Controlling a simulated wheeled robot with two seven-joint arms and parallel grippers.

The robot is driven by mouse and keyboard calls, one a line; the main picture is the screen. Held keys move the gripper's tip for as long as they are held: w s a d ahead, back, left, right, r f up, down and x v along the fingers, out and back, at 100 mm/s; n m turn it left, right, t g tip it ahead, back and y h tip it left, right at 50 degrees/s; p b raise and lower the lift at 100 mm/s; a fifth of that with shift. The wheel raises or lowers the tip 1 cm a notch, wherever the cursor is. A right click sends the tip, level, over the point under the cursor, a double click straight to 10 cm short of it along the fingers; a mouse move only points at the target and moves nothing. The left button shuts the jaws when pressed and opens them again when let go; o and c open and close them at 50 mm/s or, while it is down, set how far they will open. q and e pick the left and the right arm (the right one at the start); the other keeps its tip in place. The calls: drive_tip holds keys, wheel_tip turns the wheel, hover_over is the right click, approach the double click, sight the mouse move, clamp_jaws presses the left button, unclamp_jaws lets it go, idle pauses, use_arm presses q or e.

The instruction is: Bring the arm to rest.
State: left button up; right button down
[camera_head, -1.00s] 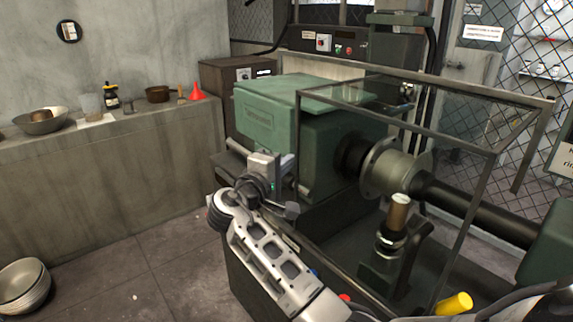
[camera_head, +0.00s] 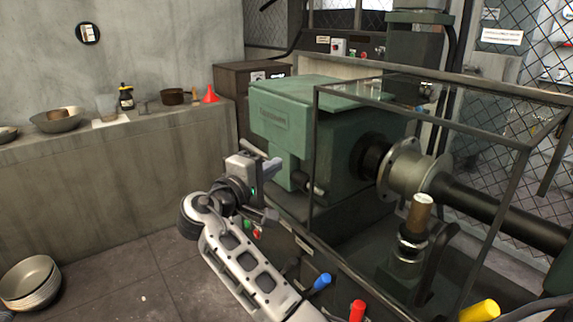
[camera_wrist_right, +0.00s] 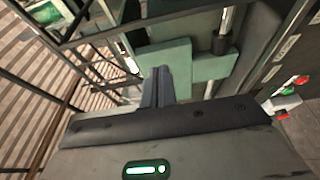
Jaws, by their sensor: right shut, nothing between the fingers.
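My right arm reaches up from the bottom of the head view. Its gripper (camera_head: 272,165) is shut and empty, held in front of the green lathe headstock (camera_head: 285,120). In the right wrist view the closed fingers (camera_wrist_right: 157,88) point toward the green machine body (camera_wrist_right: 170,62). I cannot tell from these views whether the fingertips touch the machine. My left gripper does not show.
The lathe chuck (camera_head: 408,168) and a framed clear guard (camera_head: 420,115) stand right of my arm. Blue (camera_head: 322,281), red (camera_head: 357,310) and yellow (camera_head: 480,311) handles lie low in front. Stacked bowls (camera_head: 30,283) sit on the floor at left, with bare floor between.

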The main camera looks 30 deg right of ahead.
drive_tip(key=s+a+f+n+t+y, duration=0.1)
drive_tip(key=s+a+f+y, duration=0.25)
drive_tip(key=f, duration=0.45)
drive_tip(key=s+a+f+n+t+y, duration=0.15)
drive_tip(key=f+y, duration=0.25)
drive_tip(key=f, duration=0.5)
drive_tip(key=s+a+f+n+t+y, duration=0.1)
drive_tip(key=s+a+f+y, duration=0.25)
drive_tip(key=f, duration=0.45)
drive_tip(key=s+a+f+m+y, duration=0.2)
drive_tip(key=s+a+y, duration=0.1)
drive_tip(key=s, duration=0.5)
drive_tip(key=s+a+f+m+y, duration=0.3)
drive_tip(key=s+a+y, duration=0.1)
drive_tip(key=s, duration=0.4)
drive_tip(key=shift+s+a+f+m+y, duration=0.15)
drive_tip(key=shift+s+a+m+y, duration=0.15)
drive_tip(key=shift+y, duration=0.6)
